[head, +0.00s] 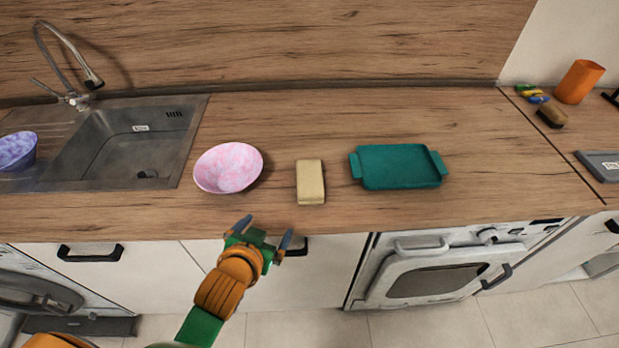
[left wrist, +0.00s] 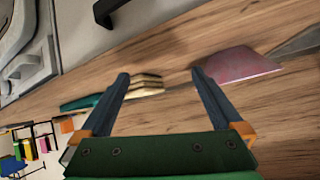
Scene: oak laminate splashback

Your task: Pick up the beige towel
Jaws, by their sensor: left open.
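The beige towel (head: 310,182) lies folded in a small oblong block on the wooden counter, between the pink bowl and the teal tray. My left gripper (head: 262,232) is open and empty, in front of the counter's front edge, nearer to me and a little left of the towel. In the left wrist view the towel (left wrist: 146,85) shows beyond and between the two open fingers (left wrist: 160,78), apart from them. Its layered folds show there. My right gripper is in neither view.
A pink bowl (head: 228,168) stands left of the towel and a teal tray (head: 400,167) right of it. The sink (head: 122,143) is further left, with a purple bowl (head: 17,150) beside it. The counter behind the towel is clear. An orange cup (head: 579,82) stands far right.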

